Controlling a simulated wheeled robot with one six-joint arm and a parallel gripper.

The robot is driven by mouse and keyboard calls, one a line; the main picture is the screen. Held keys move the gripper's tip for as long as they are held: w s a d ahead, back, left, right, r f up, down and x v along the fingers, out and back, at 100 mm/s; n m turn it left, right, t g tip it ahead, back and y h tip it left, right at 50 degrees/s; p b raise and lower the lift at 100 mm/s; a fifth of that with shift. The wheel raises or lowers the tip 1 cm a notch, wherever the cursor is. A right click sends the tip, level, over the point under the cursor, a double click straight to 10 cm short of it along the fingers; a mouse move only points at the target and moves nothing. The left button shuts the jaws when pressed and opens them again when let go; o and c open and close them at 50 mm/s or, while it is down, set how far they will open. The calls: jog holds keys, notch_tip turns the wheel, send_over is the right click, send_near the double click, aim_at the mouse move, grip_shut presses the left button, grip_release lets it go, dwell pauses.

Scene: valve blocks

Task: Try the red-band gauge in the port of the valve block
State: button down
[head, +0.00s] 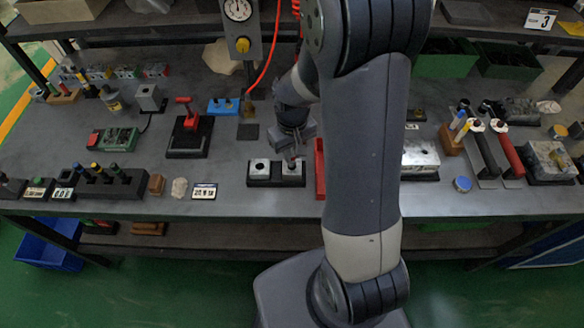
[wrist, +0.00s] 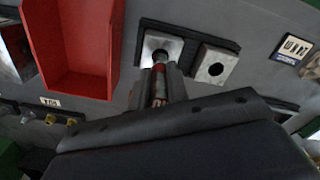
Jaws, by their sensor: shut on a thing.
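My gripper (head: 293,150) is shut on the red-band gauge (wrist: 159,86), which shows in the wrist view as a short metal pin with a red band between the fingers. A dark base carries two silver blocks, each with a round port. The gauge's tip is at the port of one valve block (wrist: 154,46), the right one in the head view (head: 291,171). I cannot tell whether the tip is inside the port or just over it. The other silver block (wrist: 213,67) has its port open and empty; it also shows in the head view (head: 259,168).
A red tray (wrist: 84,84) stands close beside the blocks, partly behind my arm in the head view (head: 319,170). A black rack (head: 115,186) with several colour-topped pins stands at the left front. A small label plate (head: 204,191) lies left of the blocks.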

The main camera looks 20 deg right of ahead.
jog(key=shift+r+p, duration=1.65)
jog(key=shift+r, duration=0.8)
